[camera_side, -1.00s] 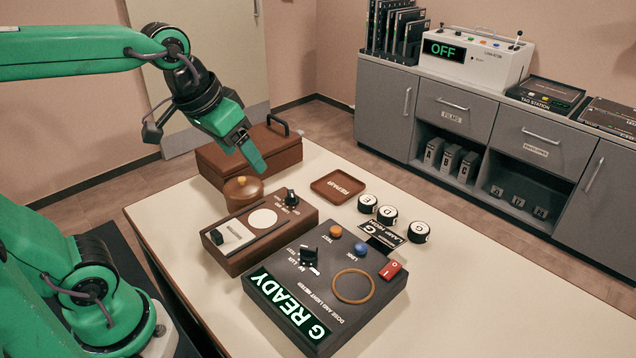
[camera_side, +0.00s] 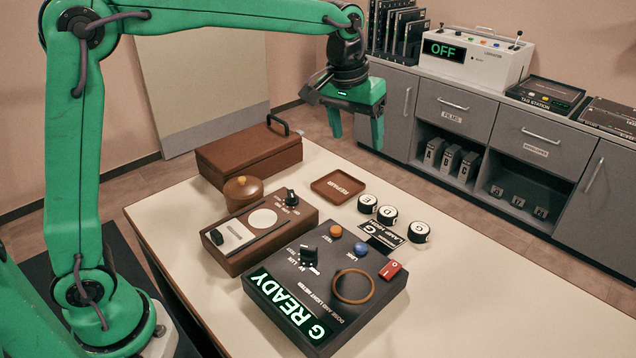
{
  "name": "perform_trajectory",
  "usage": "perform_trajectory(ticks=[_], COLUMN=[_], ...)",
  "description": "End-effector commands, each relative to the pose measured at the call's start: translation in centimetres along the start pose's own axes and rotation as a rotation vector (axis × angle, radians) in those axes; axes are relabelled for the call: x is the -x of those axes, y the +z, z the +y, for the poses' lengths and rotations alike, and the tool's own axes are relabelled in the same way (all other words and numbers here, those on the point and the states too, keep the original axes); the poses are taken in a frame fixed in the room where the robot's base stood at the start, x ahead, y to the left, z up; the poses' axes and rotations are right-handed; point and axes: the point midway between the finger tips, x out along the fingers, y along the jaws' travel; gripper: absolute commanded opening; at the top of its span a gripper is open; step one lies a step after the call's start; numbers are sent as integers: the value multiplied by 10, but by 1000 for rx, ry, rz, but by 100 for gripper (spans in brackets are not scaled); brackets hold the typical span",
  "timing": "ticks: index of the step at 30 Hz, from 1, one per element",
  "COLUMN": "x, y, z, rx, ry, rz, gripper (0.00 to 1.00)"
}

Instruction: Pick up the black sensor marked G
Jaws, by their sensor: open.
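Three short black cylinders with white lettered tops stand in a slanting row on the table: a far one (camera_side: 367,203), a middle one (camera_side: 387,214) and a near one (camera_side: 418,232). They look like the sensors, but their letters are too small to read surely, so I cannot tell which is G. My gripper (camera_side: 357,132) is open and empty, fingers pointing down. It is high in the air, appearing above and behind the cylinders, touching nothing.
A black meter (camera_side: 365,310) reading "G READY" sits in front, with an orange ring on top. A dark card (camera_side: 380,240) lies beside the cylinders. A brown device (camera_side: 235,262), brown tray (camera_side: 338,187) and brown case (camera_side: 250,160) stand left. The table's right side is clear.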

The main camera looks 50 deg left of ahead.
Motion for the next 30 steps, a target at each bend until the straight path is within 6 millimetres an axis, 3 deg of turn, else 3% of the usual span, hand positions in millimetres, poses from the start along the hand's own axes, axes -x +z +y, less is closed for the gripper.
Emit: perform_trajectory(ticks=[6, 15, 24, 30], x=[-37, -95, -159, -188], y=[-29, -56, -68, -68], z=[28, 64, 96, 108], rx=[26, 62, 98, 115], ry=[-12, -35, -64, -77], rz=[-48, -109, -165, -187], gripper=[70, 70, 70, 70])
